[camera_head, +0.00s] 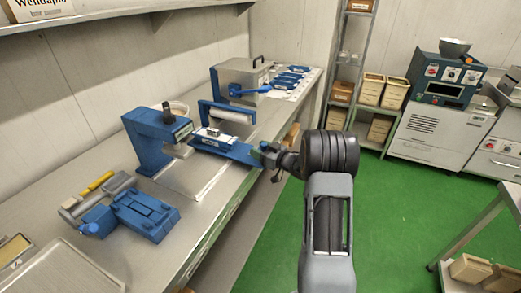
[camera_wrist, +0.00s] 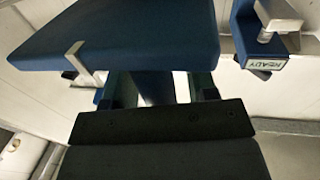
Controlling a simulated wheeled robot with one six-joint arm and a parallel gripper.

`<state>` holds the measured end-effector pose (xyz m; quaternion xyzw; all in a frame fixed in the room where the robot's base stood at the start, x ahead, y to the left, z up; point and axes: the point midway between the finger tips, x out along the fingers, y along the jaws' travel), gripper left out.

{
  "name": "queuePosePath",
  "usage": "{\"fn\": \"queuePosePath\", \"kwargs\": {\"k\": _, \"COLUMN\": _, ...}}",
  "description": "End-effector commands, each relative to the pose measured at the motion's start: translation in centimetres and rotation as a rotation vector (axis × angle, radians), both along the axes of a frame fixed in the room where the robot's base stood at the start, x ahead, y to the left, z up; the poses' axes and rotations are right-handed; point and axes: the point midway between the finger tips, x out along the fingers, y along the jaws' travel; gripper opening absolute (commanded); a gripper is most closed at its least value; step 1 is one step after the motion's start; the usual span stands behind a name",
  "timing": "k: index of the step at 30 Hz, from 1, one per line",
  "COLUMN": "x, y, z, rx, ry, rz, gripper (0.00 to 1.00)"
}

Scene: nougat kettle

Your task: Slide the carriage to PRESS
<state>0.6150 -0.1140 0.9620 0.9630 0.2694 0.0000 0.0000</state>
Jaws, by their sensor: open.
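A long blue plate (camera_head: 225,149), apparently the carriage or its track, runs from beside the blue press-like machine (camera_head: 150,140) towards the table's front edge. A small pale plate (camera_head: 212,135) sits on it. My gripper (camera_head: 270,157) is at the front end of this blue part. In the wrist view, a broad blue block (camera_wrist: 130,35) fills the upper left, close beyond my gripper (camera_wrist: 155,90). The jaws are open, and a dark form shows between them; I cannot tell whether they touch it. A label reading READY (camera_wrist: 265,63) is at the upper right. No PRESS label is readable.
A steel box (camera_head: 240,78) with a blue lever stands further back. Green floor (camera_head: 400,210) is open on the right.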

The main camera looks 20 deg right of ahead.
Motion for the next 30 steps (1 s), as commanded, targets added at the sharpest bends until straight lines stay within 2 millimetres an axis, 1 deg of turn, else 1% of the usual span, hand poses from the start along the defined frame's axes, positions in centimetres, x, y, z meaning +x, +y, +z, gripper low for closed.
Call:
{"fn": "queuePosePath", "kwargs": {"k": 5, "x": 0.0, "y": 0.0, "z": -0.01, "rx": 0.0, "ry": 0.0, "rz": 0.0, "gripper": 0.53}}
{"fn": "queuePosePath", "kwargs": {"k": 6, "x": -0.01, "y": 0.01, "z": 0.0, "rx": 0.0, "ry": 0.0, "rz": 0.0, "gripper": 0.51}}
{"fn": "queuePosePath", "kwargs": {"k": 22, "x": -0.03, "y": -0.03, "z": 0.01, "rx": 0.0, "ry": 0.0, "rz": 0.0, "gripper": 0.0}}
{"fn": "queuePosePath", "kwargs": {"k": 30, "x": -0.03, "y": 0.07, "z": 0.0, "rx": 0.0, "ry": 0.0, "rz": 0.0, "gripper": 0.0}}
